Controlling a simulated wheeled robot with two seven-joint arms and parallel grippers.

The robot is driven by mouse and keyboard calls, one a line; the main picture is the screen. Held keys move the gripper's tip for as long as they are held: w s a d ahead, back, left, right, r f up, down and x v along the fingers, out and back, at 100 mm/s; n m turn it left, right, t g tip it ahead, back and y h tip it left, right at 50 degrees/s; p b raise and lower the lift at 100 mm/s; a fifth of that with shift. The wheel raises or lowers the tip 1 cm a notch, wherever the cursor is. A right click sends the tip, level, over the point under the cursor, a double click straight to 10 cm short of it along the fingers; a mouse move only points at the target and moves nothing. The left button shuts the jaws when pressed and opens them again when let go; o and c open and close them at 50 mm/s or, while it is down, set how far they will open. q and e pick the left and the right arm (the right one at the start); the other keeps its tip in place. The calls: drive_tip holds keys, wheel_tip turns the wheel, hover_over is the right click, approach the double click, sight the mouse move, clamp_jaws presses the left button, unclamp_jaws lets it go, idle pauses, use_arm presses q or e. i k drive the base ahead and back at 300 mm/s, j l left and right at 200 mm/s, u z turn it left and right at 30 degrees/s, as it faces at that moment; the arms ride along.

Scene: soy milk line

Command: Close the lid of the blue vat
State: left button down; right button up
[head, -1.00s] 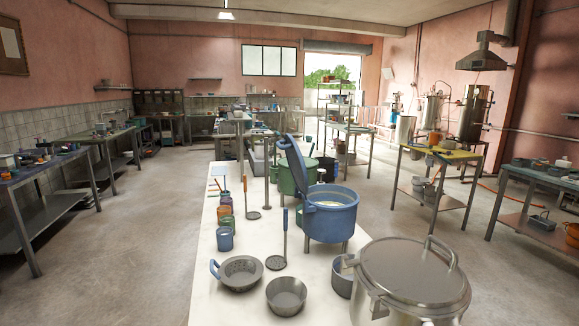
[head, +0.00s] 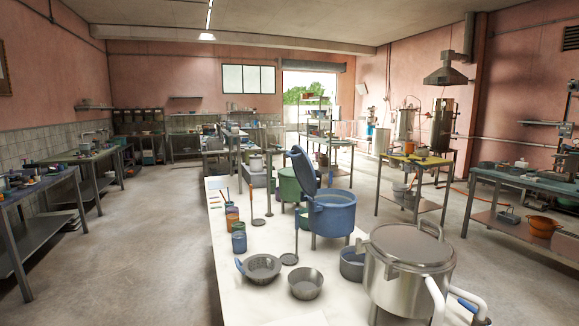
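The blue vat (head: 332,220) stands on legs at the right side of the long white table, in the middle of the head view. Its blue lid (head: 302,172) is open. It stands up steeply at the vat's left side, leaning left at the top. The vat's mouth is uncovered, and its inside is only partly visible from here. Neither of my grippers can be made out in the head view.
A large steel pot (head: 408,270) with its lid on stands in front right of the vat. A strainer (head: 262,268), a grey bowl (head: 306,284) and coloured jars (head: 238,240) are on the white table (head: 238,295). White curved parts with blue, unidentified, show at bottom right. Floor is clear at left.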

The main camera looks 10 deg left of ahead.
sight(303, 169)
drive_tip(key=j+z, duration=0.2)
drive_tip(key=j, duration=0.25)
drive_tip(key=j+z, duration=0.2)
drive_tip(key=j, duration=0.25)
drive_tip(key=k+j+z, duration=0.2)
drive_tip(key=j, duration=0.2)
drive_tip(key=j+z, duration=0.2)
drive_tip(key=j, duration=0.25)
drive_tip(key=i+j+z, duration=0.2)
drive_tip(key=j, duration=0.35)
drive_tip(key=i+j+z, duration=0.25)
drive_tip(key=j, duration=0.25)
drive_tip(key=j+z, duration=0.2)
drive_tip(key=j, duration=0.35)
drive_tip(key=i+j+z, duration=0.2)
drive_tip(key=j, duration=0.4)
drive_tip(key=i+j+z, duration=0.25)
drive_tip(key=j, duration=0.25)
drive_tip(key=j+z, duration=0.25)
drive_tip(key=j, duration=0.2)
